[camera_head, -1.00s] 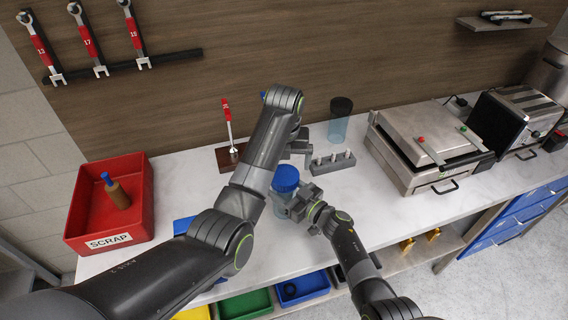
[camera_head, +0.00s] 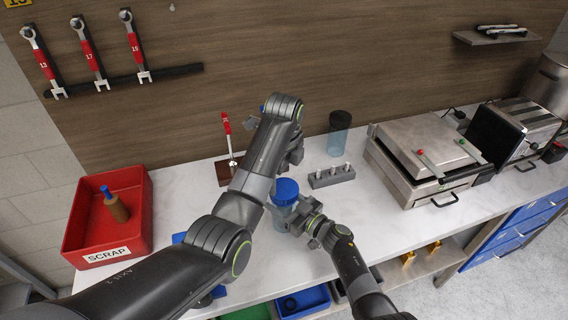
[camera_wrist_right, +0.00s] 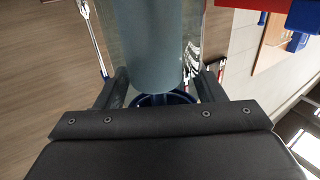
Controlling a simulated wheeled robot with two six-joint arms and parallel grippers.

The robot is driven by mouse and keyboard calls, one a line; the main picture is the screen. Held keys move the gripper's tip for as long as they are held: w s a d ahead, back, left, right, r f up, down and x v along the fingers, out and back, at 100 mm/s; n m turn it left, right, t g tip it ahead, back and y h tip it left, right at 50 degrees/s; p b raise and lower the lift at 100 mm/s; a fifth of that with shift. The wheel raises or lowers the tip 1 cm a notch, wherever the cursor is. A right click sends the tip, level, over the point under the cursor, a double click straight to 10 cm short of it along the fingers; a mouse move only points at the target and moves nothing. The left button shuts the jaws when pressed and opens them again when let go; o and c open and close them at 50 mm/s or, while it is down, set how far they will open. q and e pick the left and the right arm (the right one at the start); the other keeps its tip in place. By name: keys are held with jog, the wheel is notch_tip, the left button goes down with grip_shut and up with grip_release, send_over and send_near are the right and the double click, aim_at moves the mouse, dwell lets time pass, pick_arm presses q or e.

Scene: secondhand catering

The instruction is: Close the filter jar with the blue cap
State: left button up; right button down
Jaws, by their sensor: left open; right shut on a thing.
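The clear jar (camera_head: 282,216) stands upright on the bench, with the blue cap (camera_head: 286,190) at its top. I cannot tell whether the cap is tight. My right gripper (camera_head: 304,222) is shut on the jar from the right, below the cap. In the right wrist view the jar (camera_wrist_right: 150,45), with a grey-blue cylinder inside, runs up between my fingers, and a dark blue ring (camera_wrist_right: 165,98) shows between them. My left gripper (camera_head: 294,150) is open and empty behind and above the cap, partly hidden by its own wrist.
A dark-capped translucent jar (camera_head: 340,133) and a grey rack (camera_head: 331,176) stand behind to the right. A red scrap bin (camera_head: 78,225) holding a blue-topped brown object is at left. A steel press (camera_head: 410,165) stands right. A red-handled tool (camera_head: 227,125) stands behind my left arm.

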aim_at(284, 188)
pick_arm(q)
jog(key=n, duration=0.3)
jog(key=shift+r, duration=0.15)
jog(key=n, duration=0.5)
jog(key=shift+w+r, duration=0.1)
jog(key=shift+r, duration=0.05)
jog(key=n, duration=0.6)
jog(key=shift+r+g, duration=0.25)
jog(key=shift+g, duration=0.05)
jog(key=n, duration=0.6)
jog(key=shift+r, duration=0.25)
jog(key=n, duration=0.4)
jog(key=shift+r+n, duration=0.2)
jog(key=shift+n, duration=0.2)
jog(key=n, duration=0.3)
jog(key=shift+r, duration=0.1)
jog(key=shift+f, duration=4)
